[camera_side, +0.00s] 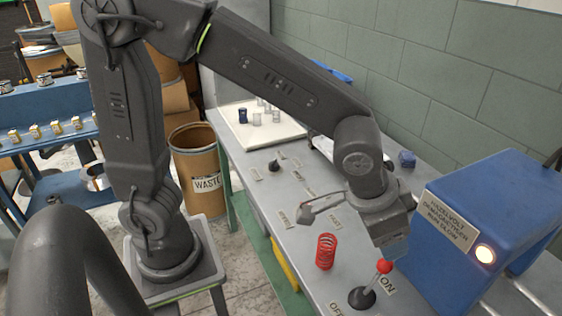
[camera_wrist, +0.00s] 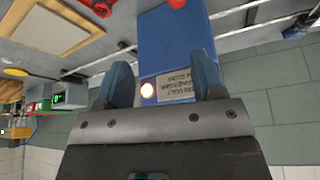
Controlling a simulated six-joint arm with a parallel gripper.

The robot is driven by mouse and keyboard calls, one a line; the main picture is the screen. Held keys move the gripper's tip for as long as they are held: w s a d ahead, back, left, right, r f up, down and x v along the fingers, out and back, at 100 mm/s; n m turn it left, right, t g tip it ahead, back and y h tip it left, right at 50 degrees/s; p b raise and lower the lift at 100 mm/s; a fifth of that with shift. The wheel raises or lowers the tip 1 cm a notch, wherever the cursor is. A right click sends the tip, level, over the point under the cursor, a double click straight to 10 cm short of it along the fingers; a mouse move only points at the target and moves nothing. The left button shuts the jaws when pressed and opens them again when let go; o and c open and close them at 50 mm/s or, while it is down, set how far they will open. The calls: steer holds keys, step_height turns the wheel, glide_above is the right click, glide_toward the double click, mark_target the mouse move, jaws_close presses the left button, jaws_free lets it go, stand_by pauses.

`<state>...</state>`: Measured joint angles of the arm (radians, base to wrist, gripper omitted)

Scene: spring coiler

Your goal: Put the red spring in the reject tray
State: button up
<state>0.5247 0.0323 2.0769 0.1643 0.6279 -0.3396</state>
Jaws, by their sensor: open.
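The red spring (camera_side: 326,251) stands upright on the grey bench, left of my gripper (camera_side: 393,246). My gripper is open and empty, above the bench between the spring and the blue machine. In the wrist view, my gripper's two blue fingers (camera_wrist: 163,72) are spread apart, with the machine front between them. A red coiled thing, likely the spring, is cut by the top edge (camera_wrist: 100,6) there. A white tray (camera_side: 288,136) at the far end holds a dark blue spring and several pale ones; I cannot read which tray it is.
A lever with a red knob (camera_side: 384,267) stands on the bench just below my gripper, near ON and OFF labels. The blue machine (camera_side: 470,218) with a lit lamp is at right. A WASTE drum (camera_side: 198,160) stands on the floor. The bench's middle holds small switches and labels.

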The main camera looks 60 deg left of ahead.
steer(key=s+a+r+n, duration=0.1)
steer(key=s+a+r, duration=0.1)
steer(key=s+a, duration=0.4)
steer(key=s+a+r+n+t+y, duration=0.1)
steer(key=s+a+r+n, duration=0.1)
steer(key=s+a, duration=0.4)
steer(key=a+r, duration=0.1)
steer(key=a, duration=0.4)
steer(key=shift+a+r, duration=0.3)
steer(key=shift+r, duration=0.05)
